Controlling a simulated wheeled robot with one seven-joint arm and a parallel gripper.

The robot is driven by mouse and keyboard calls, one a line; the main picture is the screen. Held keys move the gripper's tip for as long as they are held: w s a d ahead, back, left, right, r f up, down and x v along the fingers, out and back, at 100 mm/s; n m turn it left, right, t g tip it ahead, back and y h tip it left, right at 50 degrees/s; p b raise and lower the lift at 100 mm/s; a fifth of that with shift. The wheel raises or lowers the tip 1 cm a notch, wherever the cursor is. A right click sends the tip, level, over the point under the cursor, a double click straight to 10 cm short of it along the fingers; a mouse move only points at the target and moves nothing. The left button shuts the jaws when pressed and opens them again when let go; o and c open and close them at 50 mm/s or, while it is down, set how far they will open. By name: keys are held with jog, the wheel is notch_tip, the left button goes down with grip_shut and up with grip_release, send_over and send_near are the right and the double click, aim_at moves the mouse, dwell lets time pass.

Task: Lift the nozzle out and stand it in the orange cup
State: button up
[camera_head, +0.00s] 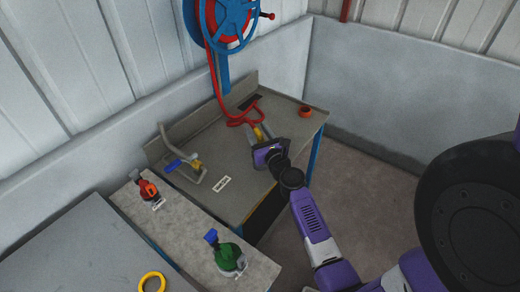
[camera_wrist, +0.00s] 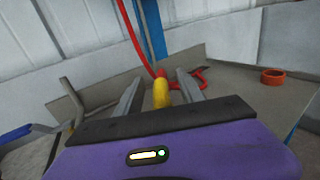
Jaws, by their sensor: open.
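A yellow piece (camera_wrist: 161,93), which looks like the nozzle, is between my fingers in the wrist view. A red part shows at its far end, where the red hose comes down. My gripper (camera_wrist: 160,84) is open, with one finger on each side of it; I cannot tell whether they touch. In the head view my gripper (camera_head: 262,138) is low over the bench and partly hides the yellow piece. What holds the nozzle is hidden. The orange cup (camera_wrist: 273,76) stands on the bench to the right; it also shows in the head view (camera_head: 305,111).
A blue hose reel (camera_head: 228,22) hangs above the bench (camera_head: 225,200), its red hose (camera_head: 240,122) lying on the top. A grey bent pipe with a blue handle (camera_head: 175,163) stands left. Red (camera_head: 149,190) and green (camera_head: 228,257) fittings stand on a nearer surface.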

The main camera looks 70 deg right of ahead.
jog(key=shift+w+d, duration=0.2)
jog(key=shift+d, duration=0.05)
jog(key=shift+c, duration=0.4)
grip_shut()
dwell(0.9)
